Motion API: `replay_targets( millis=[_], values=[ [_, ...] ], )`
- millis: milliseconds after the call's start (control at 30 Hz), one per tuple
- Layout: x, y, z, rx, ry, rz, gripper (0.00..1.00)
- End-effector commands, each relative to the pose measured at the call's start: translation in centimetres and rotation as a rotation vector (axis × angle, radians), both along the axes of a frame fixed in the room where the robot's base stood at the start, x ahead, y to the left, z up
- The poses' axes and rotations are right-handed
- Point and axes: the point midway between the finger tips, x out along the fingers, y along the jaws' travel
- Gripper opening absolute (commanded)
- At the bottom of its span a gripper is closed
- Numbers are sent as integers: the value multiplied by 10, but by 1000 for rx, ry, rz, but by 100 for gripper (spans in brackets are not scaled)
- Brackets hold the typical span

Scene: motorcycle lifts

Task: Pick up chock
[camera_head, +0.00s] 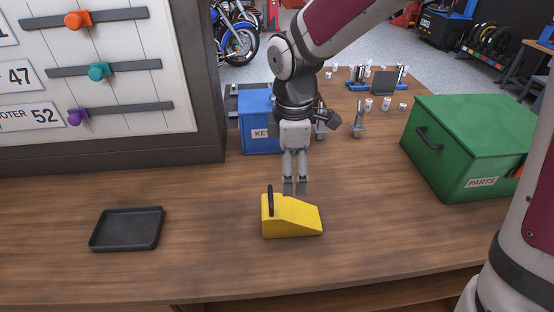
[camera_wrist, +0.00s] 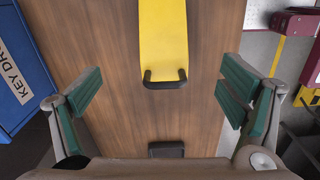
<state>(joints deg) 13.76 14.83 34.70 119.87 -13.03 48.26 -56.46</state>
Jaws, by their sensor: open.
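The yellow chock (camera_head: 290,217) is a wedge with a black handle at its tall left end, sitting on the wooden workbench. My gripper (camera_head: 295,188) points down just above and behind the chock in the head view. In the wrist view the chock (camera_wrist: 163,35) lies at the top middle, with its black handle (camera_wrist: 165,79) toward the centre. My gripper's green-padded fingers (camera_wrist: 162,92) are spread wide to either side, apart from the chock, with nothing between them that they touch.
A black tray (camera_head: 127,229) lies on the bench at left. A blue key box (camera_head: 260,140) stands behind, beside the slider board (camera_head: 100,70). A green parts box (camera_head: 465,140) is at right. Small metal items stand at the back. Bench space around the chock is clear.

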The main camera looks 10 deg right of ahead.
Motion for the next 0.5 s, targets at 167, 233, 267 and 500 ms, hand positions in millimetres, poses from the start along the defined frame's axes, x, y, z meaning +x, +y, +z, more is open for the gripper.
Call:
replay_targets(
  millis=[167, 233, 267, 500],
  values=[
    [2, 8, -10, 20, 16, 58, 90],
    [2, 9, -20, 21, 17, 63, 90],
    [2, 9, -25, 20, 19, 62, 90],
    [2, 9, -70, 20, 18, 61, 90]
  ],
)
